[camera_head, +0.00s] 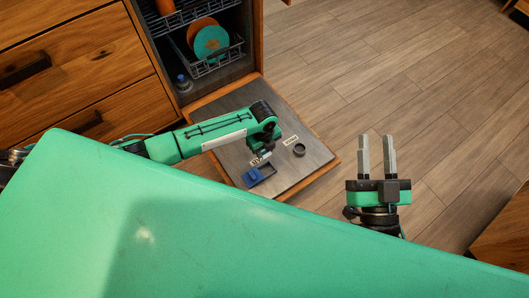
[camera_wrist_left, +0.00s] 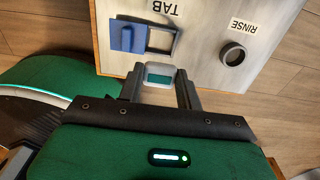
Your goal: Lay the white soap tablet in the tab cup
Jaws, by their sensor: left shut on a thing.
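The tab cup (camera_wrist_left: 178,44) is a square, dark-rimmed opening in the metal door panel, under a TAB label. Its blue lid (camera_wrist_left: 127,38) is slid to one side, so the cup is uncovered. In the head view, the blue lid (camera_head: 252,178) lies at the lower left of the panel. My left gripper (camera_head: 262,157) is over the panel beside the cup. In the left wrist view, my left gripper (camera_wrist_left: 160,80) is shut on the soap tablet (camera_wrist_left: 158,70), a small pale block showing a teal face. The tablet appears just short of the cup in the picture. My right gripper (camera_head: 377,158) is open and empty.
A round rinse cup (camera_wrist_left: 232,54) sits beside the tab cup; it also shows in the head view (camera_head: 299,150). The open dishwasher holds a rack (camera_head: 218,66) with a teal plate (camera_head: 211,42) and orange dishes. Wooden drawers (camera_head: 85,70) stand at left.

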